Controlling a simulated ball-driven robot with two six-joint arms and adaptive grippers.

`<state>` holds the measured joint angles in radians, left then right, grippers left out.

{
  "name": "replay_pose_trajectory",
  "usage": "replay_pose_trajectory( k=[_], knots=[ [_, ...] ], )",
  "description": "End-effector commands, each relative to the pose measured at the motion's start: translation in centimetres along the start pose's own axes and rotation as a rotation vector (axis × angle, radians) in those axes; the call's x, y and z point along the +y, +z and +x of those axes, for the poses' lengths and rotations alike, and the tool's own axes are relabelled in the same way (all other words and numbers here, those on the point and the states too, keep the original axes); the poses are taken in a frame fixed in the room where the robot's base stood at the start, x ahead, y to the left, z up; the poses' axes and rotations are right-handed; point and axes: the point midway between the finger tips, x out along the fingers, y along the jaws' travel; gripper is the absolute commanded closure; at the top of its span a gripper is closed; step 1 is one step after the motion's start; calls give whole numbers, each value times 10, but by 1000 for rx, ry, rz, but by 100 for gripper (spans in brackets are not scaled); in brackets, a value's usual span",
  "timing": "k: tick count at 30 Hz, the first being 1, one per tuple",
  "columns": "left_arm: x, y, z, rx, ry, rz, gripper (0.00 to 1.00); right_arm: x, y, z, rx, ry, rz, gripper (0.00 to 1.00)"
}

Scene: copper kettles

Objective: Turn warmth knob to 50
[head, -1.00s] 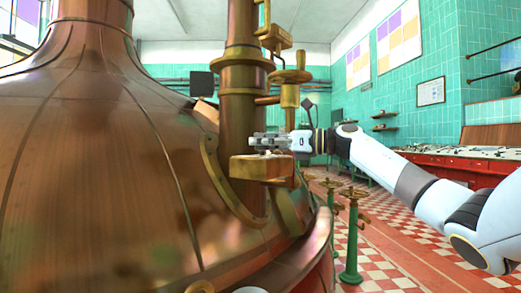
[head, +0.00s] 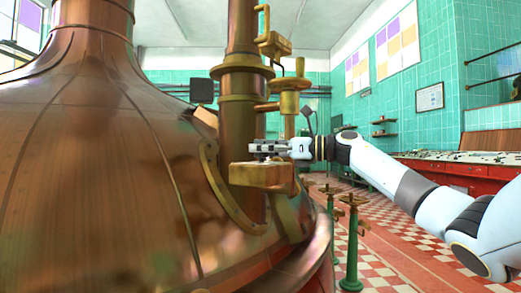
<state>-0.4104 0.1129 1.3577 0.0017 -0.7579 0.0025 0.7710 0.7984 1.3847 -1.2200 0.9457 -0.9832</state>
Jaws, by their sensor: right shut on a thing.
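A brass box (head: 262,175) sticks out from the front of the copper pipe (head: 239,125), beside the big copper kettle (head: 95,160). My right gripper (head: 262,148) comes in from the right and lies level just above the top of this box. It is shut on a small part there, which I take to be the warmth knob. The fingers hide the knob, and no scale or pointer can be read. My left gripper is out of view.
Above the gripper, a brass valve (head: 289,85) and another brass fitting (head: 273,45) stick out from the pipe. Green valve stands (head: 352,245) rise from the checkered floor at right. A red control desk (head: 450,178) stands farther back.

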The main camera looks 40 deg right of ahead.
Motion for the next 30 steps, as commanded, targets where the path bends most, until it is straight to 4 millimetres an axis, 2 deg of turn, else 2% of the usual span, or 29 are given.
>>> replay_pose_trajectory(
  k=[6,7,13,23,26,30],
  knots=[
    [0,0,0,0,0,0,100,0,-4,-1,9,2,4,100],
    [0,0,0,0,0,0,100,0,-5,-1,9,2,4,68],
    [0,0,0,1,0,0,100,0,-3,0,5,1,2,42],
    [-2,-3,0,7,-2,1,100,0,-1,-3,3,0,1,42],
    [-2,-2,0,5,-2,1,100,-1,-2,-14,5,-2,1,42],
    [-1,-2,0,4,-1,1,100,-1,-3,-44,12,-4,0,42]
  ],
)
